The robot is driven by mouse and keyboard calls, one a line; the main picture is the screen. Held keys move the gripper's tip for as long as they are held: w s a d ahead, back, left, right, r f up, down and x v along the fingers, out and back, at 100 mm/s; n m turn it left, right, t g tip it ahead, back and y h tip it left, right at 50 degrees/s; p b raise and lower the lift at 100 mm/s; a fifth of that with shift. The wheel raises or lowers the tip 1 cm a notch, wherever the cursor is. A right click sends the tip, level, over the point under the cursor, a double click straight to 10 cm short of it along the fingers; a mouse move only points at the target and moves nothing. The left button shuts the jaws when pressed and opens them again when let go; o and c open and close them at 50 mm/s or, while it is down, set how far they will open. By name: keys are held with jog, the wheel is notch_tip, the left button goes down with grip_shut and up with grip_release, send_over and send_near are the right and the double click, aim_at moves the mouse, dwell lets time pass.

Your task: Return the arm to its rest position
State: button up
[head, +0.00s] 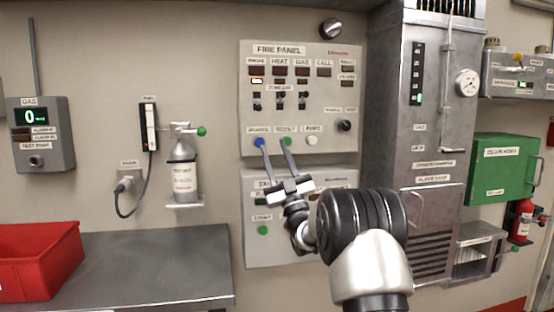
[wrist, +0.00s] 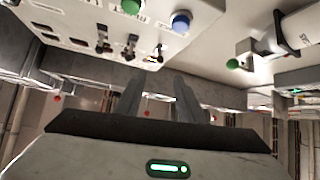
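My gripper (head: 275,146) is in front of the fire panel (head: 330,95), its fingers pointing up toward the row of buttons. The two fingers are apart with nothing between them; the wrist view also shows the gripper (wrist: 158,85) open and empty. In the head view the fingertips overlap the blue button (head: 259,142) and the green button (head: 286,141). In the wrist view the blue button (wrist: 181,22) and green button (wrist: 131,6) are clear of the fingers. My arm is bent and reaches up from the lower right.
A lower panel (head: 262,247) is partly behind my arm. A tall grey cabinet (head: 425,140) stands right of it. A gas cylinder (head: 184,170) on a small shelf is to the left. A grey bench (head: 150,265) with a red bin (head: 40,262) is at lower left.

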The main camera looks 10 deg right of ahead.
jog(key=shift+v, duration=0.85)
jog(key=s+a+f+m+g+h, duration=0.1)
jog(key=s+f+m+g+h, duration=0.4)
jog(key=s, duration=1)
jog(key=s+a+f+m+g+h, duration=0.1)
jog(key=s+f+g, duration=0.75)
jog(key=s, duration=0.75)
jog(key=s+a+f+m+g+h, duration=0.1)
jog(key=s+f+m+g+h, duration=0.15)
jog(key=s+f+g, duration=0.85)
jog(key=s+r+t+p, duration=0.1)
jog(key=s+r+p, duration=0.1)
jog(key=r+p, duration=1.2)
jog(key=s+r+t+p, duration=0.2)
jog(key=r+p, duration=1.1)
jog(key=r, duration=0.5)
jog(key=shift+a+r+p, duration=0.2)
jog(key=shift+r+p, duration=0.05)
jog(key=shift+p, duration=0.1)
